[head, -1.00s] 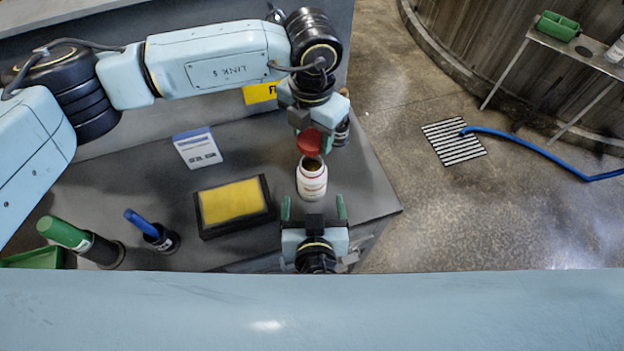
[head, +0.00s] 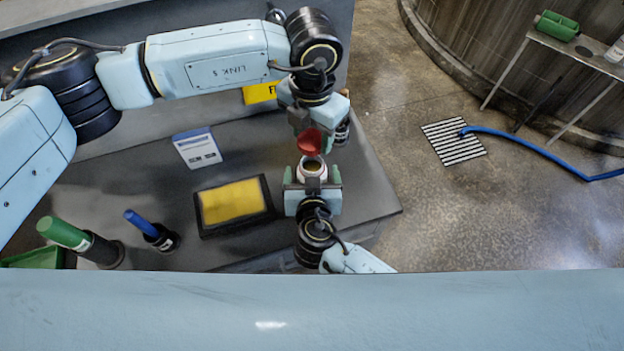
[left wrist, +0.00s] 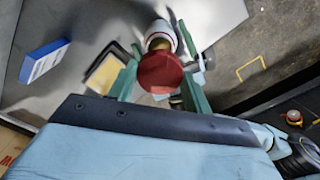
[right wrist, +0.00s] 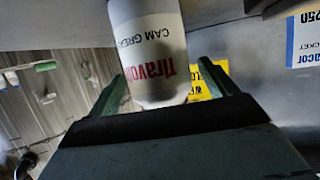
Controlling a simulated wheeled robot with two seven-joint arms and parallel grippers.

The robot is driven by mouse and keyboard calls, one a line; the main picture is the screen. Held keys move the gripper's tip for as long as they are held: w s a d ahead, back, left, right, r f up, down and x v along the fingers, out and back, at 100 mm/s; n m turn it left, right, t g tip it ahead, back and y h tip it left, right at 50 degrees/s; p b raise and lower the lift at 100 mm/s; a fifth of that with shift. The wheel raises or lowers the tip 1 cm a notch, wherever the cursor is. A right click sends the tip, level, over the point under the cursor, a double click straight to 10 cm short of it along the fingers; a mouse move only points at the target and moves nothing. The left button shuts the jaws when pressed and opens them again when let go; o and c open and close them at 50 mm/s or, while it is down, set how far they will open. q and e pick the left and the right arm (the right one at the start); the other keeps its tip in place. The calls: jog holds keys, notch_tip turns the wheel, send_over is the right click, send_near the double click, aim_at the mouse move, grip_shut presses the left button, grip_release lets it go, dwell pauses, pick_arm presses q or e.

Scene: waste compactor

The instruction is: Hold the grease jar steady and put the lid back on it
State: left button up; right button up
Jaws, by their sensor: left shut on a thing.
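The white grease jar (head: 312,173) stands upright and open on the grey bench, its brown contents showing at the mouth. My left gripper (head: 307,133) is shut on the red lid (head: 310,145), just beyond the jar and apart from it. In the left wrist view the lid (left wrist: 160,74) partly covers the jar (left wrist: 161,36). My right gripper (head: 312,178) has a finger on either side of the jar, with gaps still showing. In the right wrist view the labelled jar (right wrist: 150,55) stands between the open fingers.
A yellow pad in a black tray (head: 232,204) lies left of the jar. A blue-and-white box (head: 197,148) stands behind it. The bench's right edge is close to the jar.

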jog(key=c, duration=1.4)
pick_arm(q)
send_over(312, 169)
jog(key=shift+f, duration=2.5)
pick_arm(e)
jog(key=shift+c, duration=0.2)
pick_arm(q)
jog(key=shift+f, duration=0.1)
jog(key=shift+f, duration=0.8)
jog(key=shift+f, duration=0.55)
pick_arm(e)
grip_shut()
pick_arm(q)
jog(key=shift+m, duration=1.7)
